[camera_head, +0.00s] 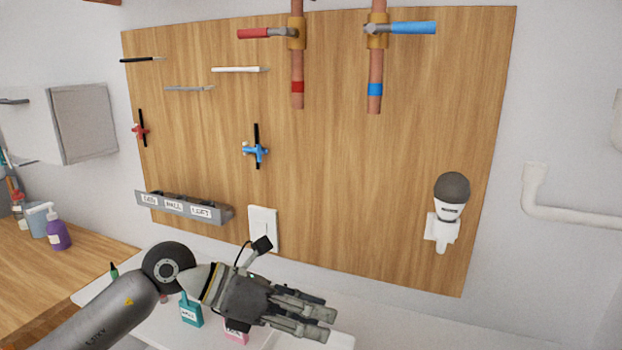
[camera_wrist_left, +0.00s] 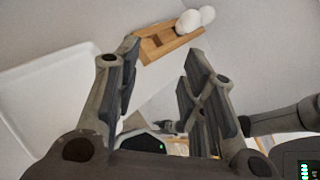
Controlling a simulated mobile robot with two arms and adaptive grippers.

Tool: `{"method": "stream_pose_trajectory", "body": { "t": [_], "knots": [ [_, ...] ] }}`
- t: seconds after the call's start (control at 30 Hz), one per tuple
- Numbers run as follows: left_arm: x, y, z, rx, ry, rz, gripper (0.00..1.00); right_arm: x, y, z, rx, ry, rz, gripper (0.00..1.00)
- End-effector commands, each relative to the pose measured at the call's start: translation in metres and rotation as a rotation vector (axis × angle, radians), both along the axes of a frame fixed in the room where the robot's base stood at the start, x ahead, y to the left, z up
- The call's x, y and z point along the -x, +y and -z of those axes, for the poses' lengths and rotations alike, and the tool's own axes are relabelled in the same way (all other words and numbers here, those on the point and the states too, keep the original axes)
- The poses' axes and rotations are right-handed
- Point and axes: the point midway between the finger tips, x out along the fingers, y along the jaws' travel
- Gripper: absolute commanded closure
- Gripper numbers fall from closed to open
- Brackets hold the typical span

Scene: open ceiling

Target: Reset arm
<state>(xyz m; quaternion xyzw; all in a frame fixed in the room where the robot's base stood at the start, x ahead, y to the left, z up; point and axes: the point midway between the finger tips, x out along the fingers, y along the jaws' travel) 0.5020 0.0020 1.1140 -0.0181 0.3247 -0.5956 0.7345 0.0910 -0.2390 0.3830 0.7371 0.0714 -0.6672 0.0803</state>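My left gripper (camera_head: 305,312) reaches in from the lower left in the head view, in front of the white table and below the wooden wall board. In the left wrist view its two fingers (camera_wrist_left: 158,90) stand wide apart with nothing between the tips. Beyond them a small wooden tray (camera_wrist_left: 165,43) with white egg-like objects (camera_wrist_left: 195,20) shows, apart from the fingers. My right gripper is not seen in the head view.
The wooden board (camera_head: 350,150) carries a red-handled valve (camera_head: 265,33), a blue-handled valve (camera_head: 405,28), a labelled rack (camera_head: 180,206), a white switch (camera_head: 263,228) and a dark-topped white fixture (camera_head: 448,212). A teal box (camera_head: 190,312) and a pink box (camera_head: 236,338) stand on the white table (camera_head: 150,325) close to the left arm.

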Motion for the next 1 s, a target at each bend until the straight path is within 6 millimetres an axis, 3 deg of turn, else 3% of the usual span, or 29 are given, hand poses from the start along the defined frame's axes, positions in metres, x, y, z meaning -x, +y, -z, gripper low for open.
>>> {"method": "stream_pose_trajectory", "body": {
  "t": [0.1,0.27,0.4,0.53,0.67,0.77,0.87,1.0],
  "knots": [
    [0.020,-0.032,-0.026,0.290,0.103,-0.016,0.62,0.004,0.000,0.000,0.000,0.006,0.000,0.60],
    [0.025,-0.041,-0.073,0.695,0.284,-0.115,0.62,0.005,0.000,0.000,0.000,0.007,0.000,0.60],
    [0.010,-0.017,-0.097,1.020,0.473,-0.270,0.62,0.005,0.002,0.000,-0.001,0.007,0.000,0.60],
    [-0.014,0.024,-0.094,1.287,0.666,-0.466,0.62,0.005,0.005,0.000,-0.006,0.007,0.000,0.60],
    [-0.035,0.072,-0.062,1.513,0.871,-0.710,0.62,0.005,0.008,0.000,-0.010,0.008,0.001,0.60],
    [-0.044,0.110,-0.019,1.652,1.034,-0.928,0.62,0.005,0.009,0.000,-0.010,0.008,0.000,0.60],
    [-0.039,0.144,0.037,1.755,1.199,-1.173,0.62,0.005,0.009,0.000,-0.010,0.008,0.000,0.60],
    [-0.007,0.181,0.125,1.827,1.425,-1.554,0.62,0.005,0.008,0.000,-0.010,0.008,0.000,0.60]
  ]
}}
